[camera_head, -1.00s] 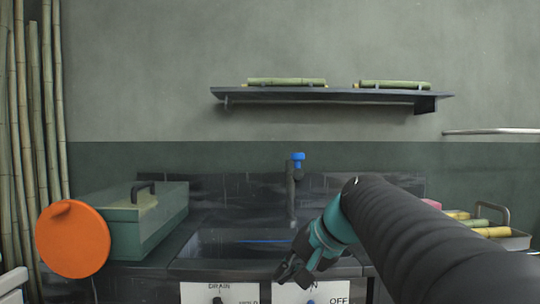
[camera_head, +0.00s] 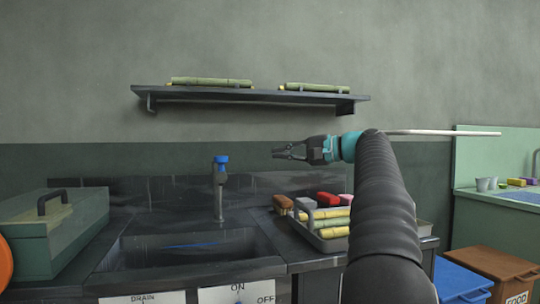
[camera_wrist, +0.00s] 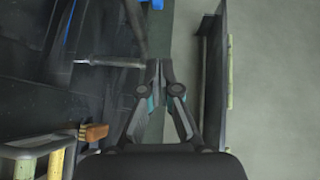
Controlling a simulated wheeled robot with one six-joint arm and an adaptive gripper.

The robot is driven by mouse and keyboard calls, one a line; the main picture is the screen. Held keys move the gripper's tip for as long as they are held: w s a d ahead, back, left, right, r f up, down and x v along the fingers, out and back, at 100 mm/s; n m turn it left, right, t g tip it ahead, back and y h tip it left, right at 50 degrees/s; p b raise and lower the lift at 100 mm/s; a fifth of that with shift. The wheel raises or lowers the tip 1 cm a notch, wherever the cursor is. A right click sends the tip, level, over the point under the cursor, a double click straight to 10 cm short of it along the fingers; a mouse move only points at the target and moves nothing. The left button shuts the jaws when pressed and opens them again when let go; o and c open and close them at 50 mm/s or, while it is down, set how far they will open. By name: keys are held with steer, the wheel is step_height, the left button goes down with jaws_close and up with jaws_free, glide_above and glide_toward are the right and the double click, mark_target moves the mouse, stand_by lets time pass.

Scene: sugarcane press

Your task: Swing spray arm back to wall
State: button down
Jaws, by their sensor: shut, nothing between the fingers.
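A dark upright tap with a blue top (camera_head: 220,180) stands at the back of the sink (camera_head: 190,247). A thin pale metal rod (camera_head: 445,133) runs level along the wall to the right, its left end hidden behind my arm. I cannot tell which of these is the spray arm. My gripper (camera_head: 282,151) is shut and empty, pointing left, raised above the counter to the right of the tap and apart from it. In the wrist view the fingertips (camera_wrist: 159,66) meet in front of the dark wall band. A grey bar (camera_wrist: 108,62) shows left of them.
A shelf with cane pieces (camera_head: 250,94) hangs above. A green box (camera_head: 55,228) stands left of the sink. A tray of cane and a brown brush (camera_head: 284,204) lie on the right. Blue and brown bins (camera_head: 487,268) stand at lower right.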

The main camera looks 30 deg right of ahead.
steer(key=w+a+f+b, duration=0.1)
steer(key=w+a, duration=0.6)
steer(key=a, duration=0.1)
steer(key=shift+w+a, duration=0.2)
steer(key=shift+a, duration=0.15)
steer(key=shift+a+f, duration=0.1)
steer(key=shift+f, duration=0.05)
